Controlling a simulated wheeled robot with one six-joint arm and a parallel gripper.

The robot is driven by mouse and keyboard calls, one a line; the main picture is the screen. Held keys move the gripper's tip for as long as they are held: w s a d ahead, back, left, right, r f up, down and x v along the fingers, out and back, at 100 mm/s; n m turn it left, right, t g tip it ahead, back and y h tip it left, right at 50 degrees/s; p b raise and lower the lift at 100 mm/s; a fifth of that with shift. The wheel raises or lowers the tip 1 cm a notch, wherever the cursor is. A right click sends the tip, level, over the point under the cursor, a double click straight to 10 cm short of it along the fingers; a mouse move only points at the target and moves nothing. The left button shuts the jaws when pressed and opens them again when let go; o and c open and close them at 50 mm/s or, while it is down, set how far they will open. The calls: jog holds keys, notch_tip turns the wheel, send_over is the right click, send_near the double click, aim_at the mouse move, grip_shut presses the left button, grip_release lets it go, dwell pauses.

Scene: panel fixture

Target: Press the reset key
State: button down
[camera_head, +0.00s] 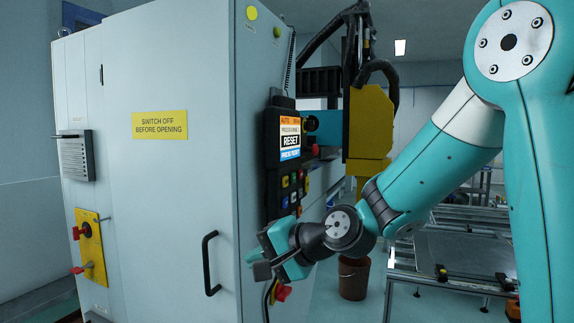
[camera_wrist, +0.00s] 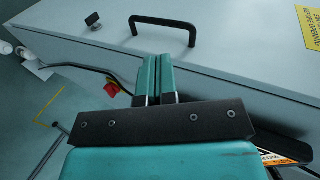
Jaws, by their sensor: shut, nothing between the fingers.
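The black control panel (camera_head: 272,150) is mounted on the side of the grey cabinet. Its lit screen (camera_head: 290,138) reads "RESET" and "PRESS RESET". Several small coloured keys (camera_head: 291,190) sit below the screen; I cannot tell which of them is the reset key. My gripper (camera_head: 262,262) is below the keys, near the cabinet's front corner, and touches no key that I can see. It hides the panel's lower part. In the wrist view my gripper (camera_wrist: 157,62) has its fingers together and empty. An orange and white strip (camera_wrist: 280,156) shows at the lower right there.
A black door handle (camera_head: 208,264) stands out from the cabinet door (camera_head: 170,190) left of my gripper; it also shows in the wrist view (camera_wrist: 165,24). A red knob (camera_head: 282,292) is just below my gripper. A yellow machine head (camera_head: 368,125) hangs behind the panel.

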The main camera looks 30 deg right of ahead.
aim_at(286, 182)
jog(key=w+d+r+m+t+h+p, duration=0.1)
jog(key=w+d+r+m+t+h, duration=0.1)
jog(key=d+m, duration=0.4)
jog(key=w+d+r+m+t+h+p, duration=0.2)
jog(key=d+m, duration=0.4)
jog(key=d, duration=0.3)
jog(key=w+d+r+m+t+h+p, duration=0.1)
jog(key=w+d+r+m+t+h, duration=0.2)
jog(key=d, duration=0.5)
jog(key=r+m+t+h, duration=0.1)
jog(key=m+h, duration=0.1)
jog(key=shift+d+r+m+h, duration=0.2)
jog(key=shift+d+m+h, duration=0.1)
jog(key=shift+m+h, duration=0.1)
jog(key=shift+p, duration=0.3)
jog(key=w+a+p, duration=0.5)
jog(key=w+p, duration=0.2)
jog(key=p, duration=0.3)
jog(key=shift+a, duration=0.25)
jog(key=shift+w+a+r+p, duration=0.1)
jog(key=shift+w+r+p, duration=0.05)
jog(key=shift+p, duration=0.45)
